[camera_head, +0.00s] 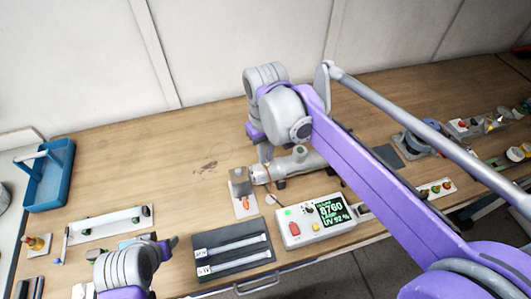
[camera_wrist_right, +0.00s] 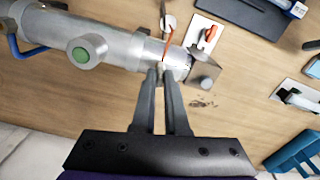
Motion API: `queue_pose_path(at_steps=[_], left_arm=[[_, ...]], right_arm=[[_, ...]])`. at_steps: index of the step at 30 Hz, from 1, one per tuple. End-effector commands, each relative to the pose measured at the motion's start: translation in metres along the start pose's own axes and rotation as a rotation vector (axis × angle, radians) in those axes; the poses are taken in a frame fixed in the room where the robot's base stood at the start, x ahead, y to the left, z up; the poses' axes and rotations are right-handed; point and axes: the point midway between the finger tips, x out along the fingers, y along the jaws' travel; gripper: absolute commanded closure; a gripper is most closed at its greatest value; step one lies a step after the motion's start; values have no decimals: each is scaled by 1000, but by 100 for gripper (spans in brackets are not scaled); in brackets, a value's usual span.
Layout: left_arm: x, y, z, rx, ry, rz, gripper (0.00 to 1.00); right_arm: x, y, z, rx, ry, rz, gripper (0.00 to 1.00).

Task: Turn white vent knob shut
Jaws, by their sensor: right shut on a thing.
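The grey reactor tube (camera_head: 303,163) lies on the bench, with a green-capped port (camera_head: 301,150) on top. The tube also shows in the right wrist view (camera_wrist_right: 123,48). My right gripper (camera_wrist_right: 161,70) points down at the tube's end, fingers close together. A small pale piece, which looks like the white vent knob (camera_wrist_right: 160,66), shows between the fingertips and is mostly hidden by them. How far it is turned cannot be told. In the head view my right gripper (camera_head: 264,158) is over the tube's left end. My left gripper (camera_head: 169,243) is low at the left, its jaws unclear.
A grey block (camera_head: 240,183) stands close beside the tube end, near a plate with a red switch (camera_head: 245,203). A red wire (camera_wrist_right: 170,42) runs by the fingers. The display box (camera_head: 312,220) and black tray (camera_head: 231,247) are nearer. Bare bench lies behind and left.

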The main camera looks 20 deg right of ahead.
Motion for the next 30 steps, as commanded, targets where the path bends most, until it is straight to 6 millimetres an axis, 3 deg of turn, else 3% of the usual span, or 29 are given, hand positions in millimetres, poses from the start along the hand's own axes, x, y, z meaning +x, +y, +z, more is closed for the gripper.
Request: queue_pose_path(at_steps=[12, 29, 30], left_arm=[[1, 0, 1, 0, -1, 0, 50], [1, 0, 1, 0, -1, 0, 50], [1, 0, 1, 0, -1, 0, 50]], right_arm=[[0, 0, 0, 206, -1, 0, 100], [0, 0, 0, 238, -1, 0, 100], [0, 0, 0, 238, -1, 0, 82]])
